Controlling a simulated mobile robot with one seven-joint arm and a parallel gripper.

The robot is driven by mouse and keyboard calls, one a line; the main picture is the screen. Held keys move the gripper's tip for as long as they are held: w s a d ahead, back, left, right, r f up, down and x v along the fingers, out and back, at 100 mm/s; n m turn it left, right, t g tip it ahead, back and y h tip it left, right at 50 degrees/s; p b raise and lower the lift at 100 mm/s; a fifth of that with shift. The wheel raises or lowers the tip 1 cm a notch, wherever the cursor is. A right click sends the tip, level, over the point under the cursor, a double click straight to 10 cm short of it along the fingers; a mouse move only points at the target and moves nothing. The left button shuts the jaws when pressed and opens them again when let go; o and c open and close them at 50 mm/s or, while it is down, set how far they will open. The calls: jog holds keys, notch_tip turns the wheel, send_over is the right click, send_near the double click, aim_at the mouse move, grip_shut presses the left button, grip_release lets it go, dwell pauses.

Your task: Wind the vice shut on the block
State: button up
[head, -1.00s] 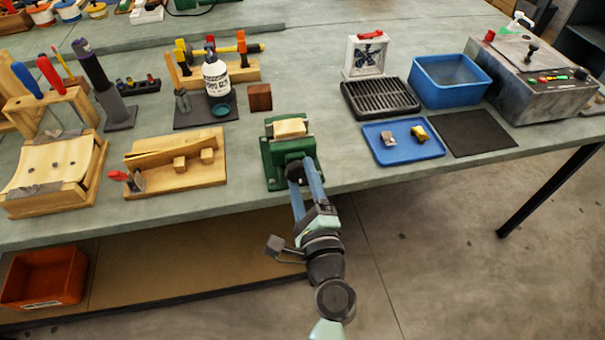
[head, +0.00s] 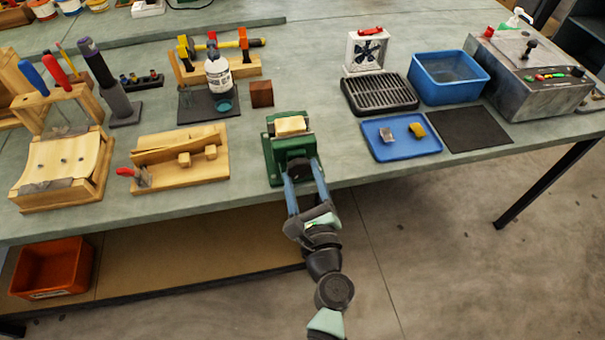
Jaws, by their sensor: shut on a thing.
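The green vice (head: 273,165) stands at the front edge of the bench, in the middle of the head view. A pale wooden block (head: 290,125) sits between its jaws at the top; whether both jaws touch it is too small to tell. My gripper (head: 301,172) reaches in from the front, below the block. Its two blue fingers lie either side of the dark handle hub (head: 300,168) on the vice's front, and it is shut on that handle. The fingers cover much of the handle.
A wooden jig board (head: 190,175) lies left. A blue tray (head: 390,152) with two small pieces lies right. An orange bin (head: 45,270) is on the lower shelf.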

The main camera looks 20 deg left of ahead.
jog(key=shift+s+d+f, duration=0.1)
jog(key=shift+f, duration=0.2)
jog(key=o, duration=1.1)
jog(key=shift+o, duration=1.2)
jog(key=shift+r, duration=0.15)
jog(key=shift+r, duration=0.1)
jog(key=v, duration=1.3)
jog(key=shift+b, duration=0.35)
